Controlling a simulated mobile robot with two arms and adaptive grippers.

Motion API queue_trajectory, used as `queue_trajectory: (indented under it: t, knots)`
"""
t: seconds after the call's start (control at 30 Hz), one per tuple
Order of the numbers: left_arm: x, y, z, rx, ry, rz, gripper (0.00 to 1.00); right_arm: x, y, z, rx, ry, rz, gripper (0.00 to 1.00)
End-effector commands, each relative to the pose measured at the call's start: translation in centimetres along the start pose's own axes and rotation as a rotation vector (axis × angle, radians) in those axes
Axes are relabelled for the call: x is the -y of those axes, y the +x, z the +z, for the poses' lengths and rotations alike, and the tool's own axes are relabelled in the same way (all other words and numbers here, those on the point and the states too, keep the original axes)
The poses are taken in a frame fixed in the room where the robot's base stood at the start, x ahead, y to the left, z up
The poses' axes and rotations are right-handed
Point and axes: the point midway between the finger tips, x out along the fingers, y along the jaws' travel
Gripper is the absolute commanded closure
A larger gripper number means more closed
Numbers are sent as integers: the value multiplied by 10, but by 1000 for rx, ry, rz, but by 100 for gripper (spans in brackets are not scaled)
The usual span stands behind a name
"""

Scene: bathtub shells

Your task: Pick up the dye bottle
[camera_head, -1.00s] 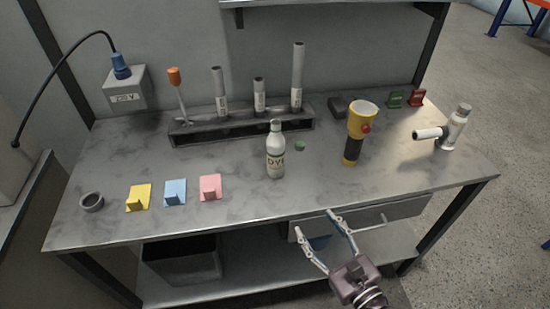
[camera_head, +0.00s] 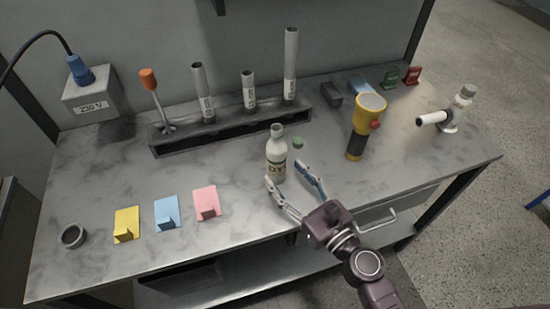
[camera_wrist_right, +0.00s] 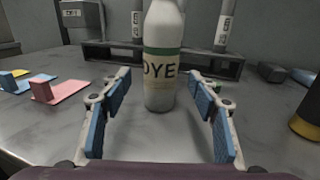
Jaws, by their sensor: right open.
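The dye bottle (camera_head: 276,158) is white with a label and stands upright on the metal workbench, near the middle. In the right wrist view the bottle (camera_wrist_right: 162,60) stands ahead, between the lines of the two fingers, its label reading DYE and its top cut off. My right gripper (camera_head: 284,174) is open and empty, its fingertips close to the bottle at its near side. In the right wrist view the open fingers (camera_wrist_right: 160,88) show blue pads, with a gap on each side of the bottle. My left gripper is not in view.
A yellow-black flashlight (camera_head: 366,125) stands right of the bottle, and a small green cap (camera_head: 298,142) lies behind it. A rack (camera_head: 235,130) with tubes stands at the back. Yellow (camera_head: 126,224), blue (camera_head: 167,213) and pink (camera_head: 206,203) pieces lie left. A white device (camera_head: 455,110) stands far right.

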Motion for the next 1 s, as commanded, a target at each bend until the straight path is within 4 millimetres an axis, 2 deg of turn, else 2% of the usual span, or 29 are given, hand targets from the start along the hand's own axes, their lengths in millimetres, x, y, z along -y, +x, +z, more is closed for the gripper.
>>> queue_trajectory:
  t: [0.13,0.33,0.67,1.0]
  knots:
    - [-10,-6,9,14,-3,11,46,1,19,1,2,0,-1,45]
    - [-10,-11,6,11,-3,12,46,1,46,-1,1,-1,0,45]
    - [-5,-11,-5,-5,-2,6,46,1,52,-3,0,-2,0,45]
    - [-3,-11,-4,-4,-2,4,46,1,51,-3,0,-1,0,82]
